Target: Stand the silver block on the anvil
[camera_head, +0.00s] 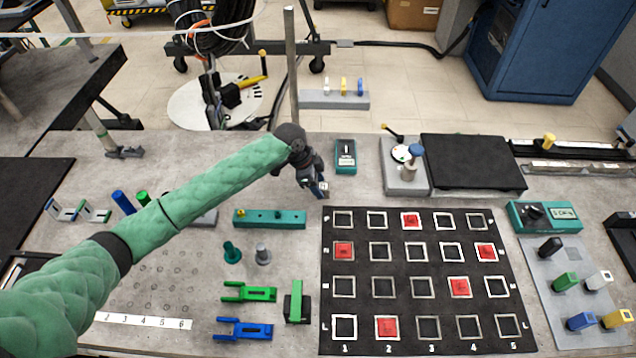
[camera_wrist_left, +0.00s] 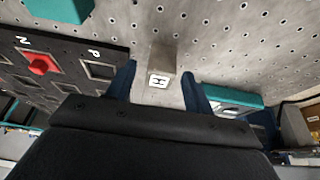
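My left gripper (camera_head: 318,188) is low over the table, left of the grey stand and just above the black grid mat. In the left wrist view its dark blue fingers (camera_wrist_left: 160,88) are apart, with a silver-grey block (camera_wrist_left: 162,60) between them. The block has a white label with a dark mark facing the camera, and gaps show on both sides. It looks like the silver block; in the head view the gripper mostly hides it. The grey stand (camera_head: 392,180) carries a round pale disc (camera_head: 400,153), which may be the anvil; I cannot be sure. My right gripper is not in view.
The black grid mat (camera_head: 427,230) with red squares lies in front. A teal box (camera_head: 345,156) stands behind the gripper, and a black plate (camera_head: 472,162) lies right of the stand. A teal bar (camera_head: 270,218) is at left. A grey plate (camera_head: 552,285) at right holds several coloured blocks.

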